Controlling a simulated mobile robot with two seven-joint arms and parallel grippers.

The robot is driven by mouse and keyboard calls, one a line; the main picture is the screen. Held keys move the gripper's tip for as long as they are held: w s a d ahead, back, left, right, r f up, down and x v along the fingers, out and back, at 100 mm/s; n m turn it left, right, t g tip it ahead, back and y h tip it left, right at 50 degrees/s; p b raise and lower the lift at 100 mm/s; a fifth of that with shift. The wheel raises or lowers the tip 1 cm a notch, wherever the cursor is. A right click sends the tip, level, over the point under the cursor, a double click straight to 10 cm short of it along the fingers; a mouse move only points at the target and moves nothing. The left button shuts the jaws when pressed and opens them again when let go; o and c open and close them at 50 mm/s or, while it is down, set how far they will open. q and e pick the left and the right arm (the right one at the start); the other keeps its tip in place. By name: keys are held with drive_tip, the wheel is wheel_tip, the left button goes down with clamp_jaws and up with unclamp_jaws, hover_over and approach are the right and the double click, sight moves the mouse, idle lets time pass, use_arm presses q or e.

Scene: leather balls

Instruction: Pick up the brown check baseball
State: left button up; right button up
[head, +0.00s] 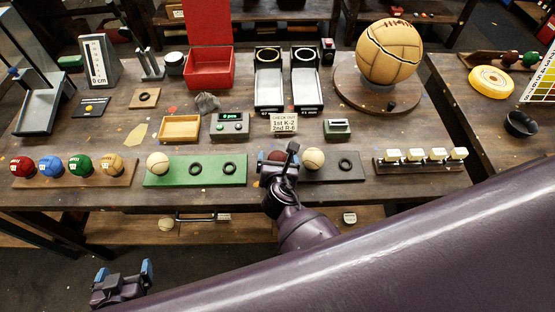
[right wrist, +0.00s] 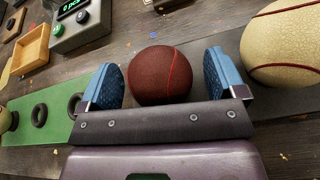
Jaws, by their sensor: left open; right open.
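The brown baseball (right wrist: 160,75) has a red seam and sits between the blue finger pads of my open right gripper in the right wrist view, with a gap visible on each side. I cannot make out a check pattern. In the head view the ball (head: 274,156) is mostly hidden behind my right gripper (head: 285,160). It rests on a dark board (head: 332,176) with a cream ball (head: 314,159) to its right. My left gripper (head: 124,270) is open and empty, low at the left, in front of the table.
A green board (head: 194,179) with a cream ball and black rings lies left of the dark board. A board of coloured balls (head: 82,169) is further left. The cream ball also shows close to the right finger in the right wrist view (right wrist: 285,45).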

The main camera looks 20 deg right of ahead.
sight(277, 155)
drive_tip(key=c, duration=1)
use_arm(q)
drive_tip(key=shift+r, duration=0.1)
use_arm(e)
drive_tip(key=shift+r, duration=0.15)
drive_tip(key=shift+r, duration=0.3)
wheel_tip(277, 155, up, 7)
drive_tip(key=p, duration=0.2)
drive_tip(key=shift+p, duration=0.35)
use_arm(q)
drive_tip(key=shift+s+r+p, duration=0.35)
drive_tip(key=shift+s+r, duration=0.3)
drive_tip(key=shift+r, duration=0.1)
use_arm(e)
drive_tip(key=shift+r, duration=6.1)
